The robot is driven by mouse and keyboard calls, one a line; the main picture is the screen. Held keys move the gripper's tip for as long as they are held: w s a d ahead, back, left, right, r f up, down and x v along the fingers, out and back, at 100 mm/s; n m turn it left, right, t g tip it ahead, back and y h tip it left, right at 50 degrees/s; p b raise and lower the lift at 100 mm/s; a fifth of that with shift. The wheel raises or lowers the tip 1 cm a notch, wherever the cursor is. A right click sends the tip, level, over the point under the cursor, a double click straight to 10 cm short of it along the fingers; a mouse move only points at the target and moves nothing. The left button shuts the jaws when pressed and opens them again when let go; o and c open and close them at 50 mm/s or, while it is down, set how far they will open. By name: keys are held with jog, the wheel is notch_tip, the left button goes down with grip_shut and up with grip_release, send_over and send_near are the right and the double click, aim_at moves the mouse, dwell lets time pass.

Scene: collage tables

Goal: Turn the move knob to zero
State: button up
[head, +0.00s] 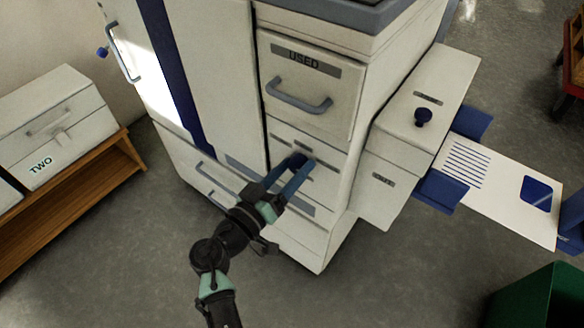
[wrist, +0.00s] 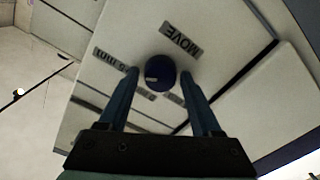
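The move knob (wrist: 160,73) is a round dark blue knob on a pale panel, with a small light mark on its face. The MOVE label (wrist: 181,41) beside it appears upside down in the wrist view. A "5 mm" label (wrist: 110,61) lies to its left, and another label below the knob is partly hidden. My gripper (wrist: 159,82) is open, with one blue finger on each side of the knob and a small gap showing on both sides. In the head view my gripper (head: 301,164) is at the cabinet's front, and the knob (head: 298,158) shows between its fingertips.
A drawer labelled USED (head: 310,83) with a grey handle is above the knob panel. A side box (head: 440,85) with another dark knob (head: 423,117) stands to the right, with a white printed board (head: 490,190) beyond. A green bin (head: 540,300) is at lower right.

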grip_shut()
jog(key=n, duration=0.5)
jog(key=shift+a+n+p, duration=0.1)
jog(key=shift+n+p, duration=0.3)
jog(key=n+p, duration=0.2)
jog(key=n, duration=0.3)
jog(key=shift+f+n, duration=0.15)
jog(key=shift+n, duration=0.25)
dwell(0.4)
jog(key=shift+o, duration=1.6)
grip_release()
